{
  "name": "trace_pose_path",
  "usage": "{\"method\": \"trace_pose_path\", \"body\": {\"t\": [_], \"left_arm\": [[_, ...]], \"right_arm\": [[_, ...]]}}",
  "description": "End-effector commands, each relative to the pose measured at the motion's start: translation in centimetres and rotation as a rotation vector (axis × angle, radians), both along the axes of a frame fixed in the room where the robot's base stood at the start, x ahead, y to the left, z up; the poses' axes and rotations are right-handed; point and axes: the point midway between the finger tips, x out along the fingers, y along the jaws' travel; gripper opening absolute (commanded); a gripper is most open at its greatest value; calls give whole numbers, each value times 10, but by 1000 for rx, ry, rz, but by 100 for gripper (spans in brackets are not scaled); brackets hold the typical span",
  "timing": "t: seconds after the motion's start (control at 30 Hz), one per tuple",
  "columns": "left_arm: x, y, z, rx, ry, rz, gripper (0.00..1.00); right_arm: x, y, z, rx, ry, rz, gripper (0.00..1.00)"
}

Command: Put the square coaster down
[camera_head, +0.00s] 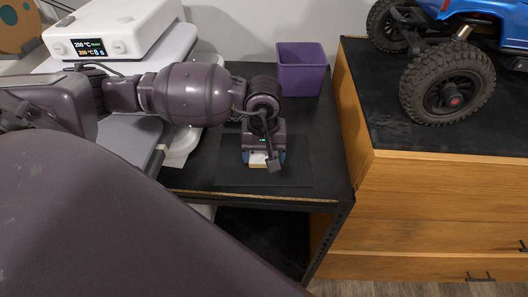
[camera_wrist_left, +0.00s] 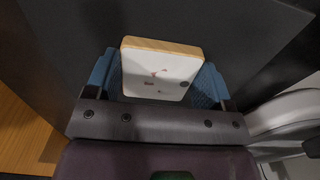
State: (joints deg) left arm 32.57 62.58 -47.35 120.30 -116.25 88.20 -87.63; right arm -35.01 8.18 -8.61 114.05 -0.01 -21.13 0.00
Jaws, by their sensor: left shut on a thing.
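The square coaster (camera_wrist_left: 158,76) has a white face with small markings and a light wood edge. My left gripper (camera_head: 262,157) is shut on it, with a blue finger on each side of it in the left wrist view (camera_wrist_left: 158,80). In the head view a small pale part of the coaster (camera_head: 258,160) shows between the fingers, low over a dark square mat (camera_head: 295,174) on the black table. I cannot tell whether the coaster touches the mat. My right gripper is not in view.
A purple bin (camera_head: 301,70) stands at the back of the black table (camera_head: 325,130). A white hot-plate device (camera_head: 115,35) is at the left. A wooden cabinet (camera_head: 440,205) at the right carries a blue crawler (camera_head: 450,80). The table's front edge is close to the mat.

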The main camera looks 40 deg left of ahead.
Motion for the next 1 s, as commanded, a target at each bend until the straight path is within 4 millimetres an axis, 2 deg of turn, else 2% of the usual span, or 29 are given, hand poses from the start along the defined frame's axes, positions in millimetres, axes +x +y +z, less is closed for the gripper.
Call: {"method": "trace_pose_path", "body": {"t": [0.03, 0.17, 0.2, 0.43, 0.57, 0.67, 1.0], "left_arm": [[0, 0, -1, 0, 0, 0, 79], [0, 0, 0, 0, 0, 0, 99], [0, 0, 0, 0, 0, 0, 100], [0, 0, 1, 0, 0, 0, 100], [1, 0, 8, 0, -2, 0, 100], [1, 1, 22, 2, -2, -1, 100], [1, 0, 87, 1, -4, -1, 100]], "right_arm": [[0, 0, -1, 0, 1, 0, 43], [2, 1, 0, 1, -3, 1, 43], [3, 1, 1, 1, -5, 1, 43], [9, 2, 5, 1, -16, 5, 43], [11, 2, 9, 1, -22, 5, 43], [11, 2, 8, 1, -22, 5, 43], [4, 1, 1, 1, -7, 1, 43]]}}
